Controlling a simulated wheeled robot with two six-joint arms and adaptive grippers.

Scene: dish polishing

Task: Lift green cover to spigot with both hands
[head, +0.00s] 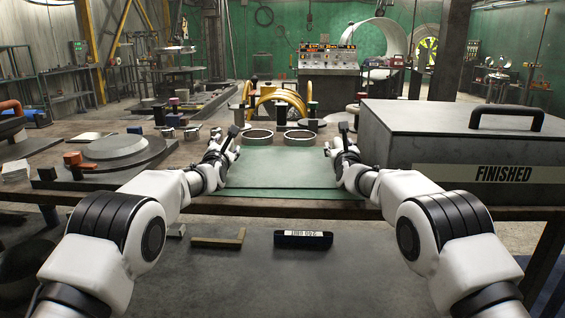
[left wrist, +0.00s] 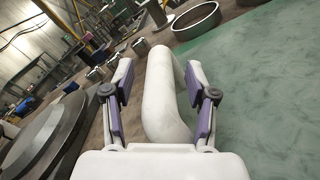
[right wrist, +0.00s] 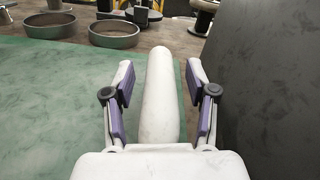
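The green cover (head: 280,167) lies flat on the workbench in the head view, between my two grippers. Its green surface fills the right of the left wrist view (left wrist: 262,85) and the left of the right wrist view (right wrist: 50,105). My left gripper (head: 233,140) is at its left edge and my right gripper (head: 340,140) at its right edge. In each wrist view the fingers are spread on both sides of a white tube, bent in the left wrist view (left wrist: 162,100) and straight in the right (right wrist: 159,100), with gaps visible. I cannot tell what the tubes join. No spigot is clearly identifiable.
Two round dark-rimmed rings (head: 259,136) stand just behind the cover, before a yellow curved frame (head: 278,97). A large grey box marked FINISHED (head: 400,150) stands close on the right. A round grey plate stack (head: 115,150) is at left.

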